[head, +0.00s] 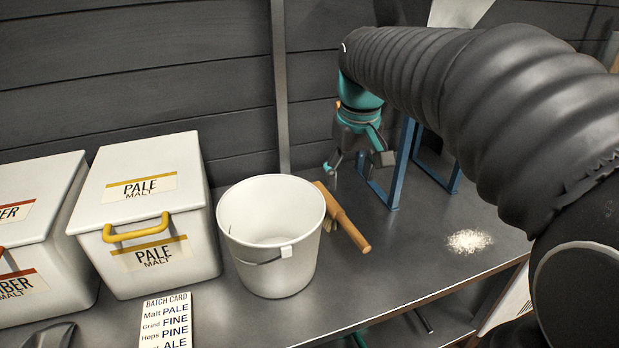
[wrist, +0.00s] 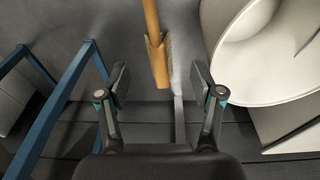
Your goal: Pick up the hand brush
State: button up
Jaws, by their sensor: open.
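The hand brush (head: 344,218) lies on the bench just right of the white bucket, its wooden handle pointing toward the front. Pale bristles show along its side. In the wrist view the brush (wrist: 156,55) appears ahead of my gripper, its head end nearest the jaws. My gripper (head: 352,166) is above the bench, behind and slightly right of the brush head. In the wrist view my gripper (wrist: 159,85) has its fingers spread, with the end of the brush head showing between and beyond them. Nothing is held.
The white bucket (head: 270,240) stands close left of the brush. A blue metal frame (head: 397,165) stands close right of my gripper. Malt bins (head: 150,215) and a batch card (head: 165,320) are at left. Spilled pale grain (head: 468,241) lies at right.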

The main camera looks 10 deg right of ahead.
jog(key=g, duration=0.1)
send_over(337, 210)
jog(key=f, duration=0.1)
jog(key=f+n, duration=0.1)
jog(key=shift+g, duration=0.3)
jog(key=f, duration=0.2)
jog(key=f+b, duration=0.1)
jog(key=f, duration=0.2)
jog(key=w+f, duration=0.1)
jog(key=f, duration=0.2)
jog(key=shift+s+f+b, duration=0.2)
jog(key=shift+f+b, duration=0.15)
jog(key=shift+f, duration=1.05)
jog(key=shift+s+f+b, duration=0.2)
jog(key=shift+f+b, duration=0.1)
jog(key=shift+f, duration=1.05)
grip_shut()
